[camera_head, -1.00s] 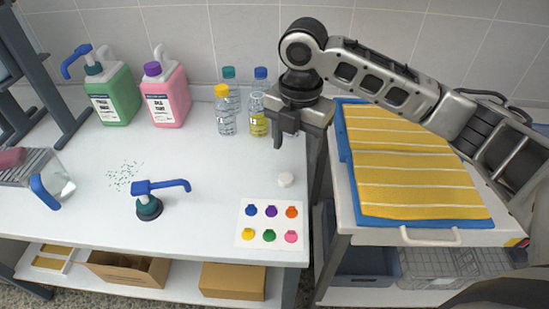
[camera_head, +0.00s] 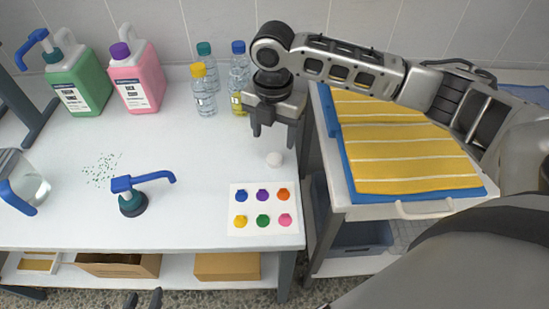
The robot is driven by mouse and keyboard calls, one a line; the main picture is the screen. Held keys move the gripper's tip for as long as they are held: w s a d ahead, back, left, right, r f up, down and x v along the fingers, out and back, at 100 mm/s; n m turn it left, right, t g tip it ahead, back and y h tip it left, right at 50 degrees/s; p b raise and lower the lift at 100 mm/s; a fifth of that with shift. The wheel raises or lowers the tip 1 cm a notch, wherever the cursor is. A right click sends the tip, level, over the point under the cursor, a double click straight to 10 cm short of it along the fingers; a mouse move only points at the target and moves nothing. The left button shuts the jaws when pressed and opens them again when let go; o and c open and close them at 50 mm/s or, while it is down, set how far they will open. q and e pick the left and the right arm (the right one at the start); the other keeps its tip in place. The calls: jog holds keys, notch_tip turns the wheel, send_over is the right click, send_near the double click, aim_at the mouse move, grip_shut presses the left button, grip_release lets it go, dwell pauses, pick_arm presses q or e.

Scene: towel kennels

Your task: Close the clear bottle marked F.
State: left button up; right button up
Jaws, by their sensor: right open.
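Clear bottles stand at the back of the white table: one with a yellow cap (camera_head: 204,95) in front, one with a teal cap (camera_head: 205,50) behind it, and one with a blue cap (camera_head: 238,62) to the right. Yellow shows low at the right of the group; I cannot tell whether that is a separate bottle. No letter F is readable. A small white round piece (camera_head: 274,159) lies on the table. My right gripper (camera_head: 272,138) is open and empty, right of the bottles and above the white piece. My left gripper (camera_head: 143,301) shows only dark fingertips, apart, at the bottom edge.
A green jug (camera_head: 80,85) and a pink jug (camera_head: 137,80) stand back left. A blue pump head (camera_head: 135,190) stands mid-table near green specks. A colour card (camera_head: 263,225) lies front right. A cart with yellow striped towels (camera_head: 400,145) adjoins on the right.

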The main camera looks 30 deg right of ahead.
aim_at(275, 158)
jog(key=shift+f, duration=1.6)
jog(key=shift+w+d+f, duration=0.15)
jog(key=shift+f, duration=1.15)
jog(key=shift+w+d+f, duration=0.1)
jog(key=shift+f, duration=1.2)
jog(key=c, duration=1)
